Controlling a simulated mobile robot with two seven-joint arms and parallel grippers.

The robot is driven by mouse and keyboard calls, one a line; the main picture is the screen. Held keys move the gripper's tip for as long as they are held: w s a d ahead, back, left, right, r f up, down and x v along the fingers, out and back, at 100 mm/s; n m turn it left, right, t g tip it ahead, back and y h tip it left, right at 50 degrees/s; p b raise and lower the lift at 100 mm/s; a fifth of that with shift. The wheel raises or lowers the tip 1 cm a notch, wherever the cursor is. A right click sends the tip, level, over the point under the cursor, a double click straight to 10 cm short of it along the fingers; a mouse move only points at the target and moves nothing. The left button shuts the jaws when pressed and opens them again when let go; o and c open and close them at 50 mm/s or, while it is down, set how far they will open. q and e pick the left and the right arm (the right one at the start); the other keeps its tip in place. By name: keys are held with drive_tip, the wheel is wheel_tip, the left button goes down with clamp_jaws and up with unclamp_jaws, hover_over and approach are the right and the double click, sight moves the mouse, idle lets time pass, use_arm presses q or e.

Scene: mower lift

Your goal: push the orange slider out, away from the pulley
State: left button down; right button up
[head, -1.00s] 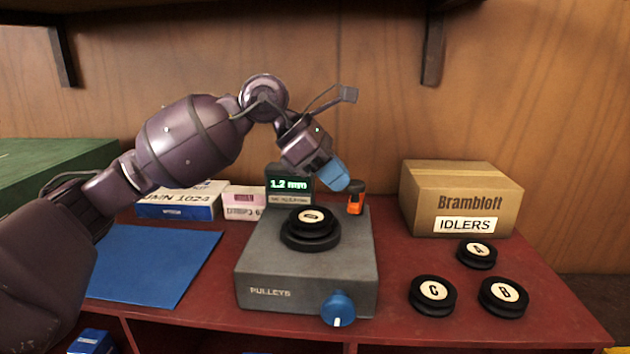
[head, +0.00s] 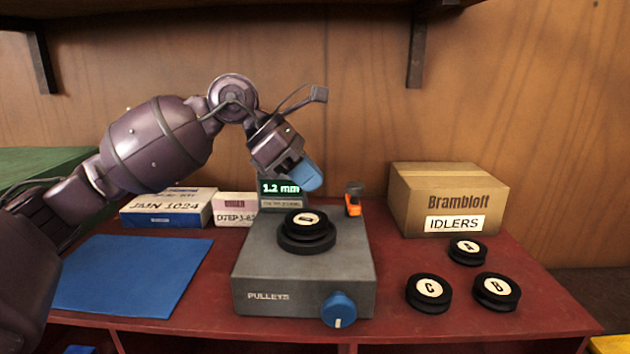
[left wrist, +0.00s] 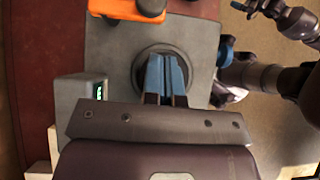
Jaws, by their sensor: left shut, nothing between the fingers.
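The orange slider (head: 353,205), with a dark top, stands at the back right of the grey pulley gauge (head: 264,262). In the left wrist view the slider (left wrist: 128,9) is at the top edge, partly cut off. A black pulley (head: 307,238) with a pale label sits on the gauge, to the left of the slider and apart from it. My left gripper (head: 312,183) is shut and empty, its blue fingertips above the back of the gauge, left of the slider with a gap between. In the left wrist view its fingers (left wrist: 166,78) cover part of the pulley.
The gauge's display (head: 281,187) reads 1.2 mm, and a blue knob (head: 338,309) is on its front. Idlers A (head: 467,251), B (head: 496,291) and C (head: 428,292) lie right, before a cardboard box (head: 447,202). A blue mat (head: 130,275) lies left.

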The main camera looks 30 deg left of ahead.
use_arm(q)
drive_tip(key=s+v, duration=0.1)
drive_tip(key=v, duration=0.8)
drive_tip(key=shift+d+r, duration=0.2)
drive_tip(key=shift+r, duration=0.25)
drive_tip(key=shift+s, duration=0.1)
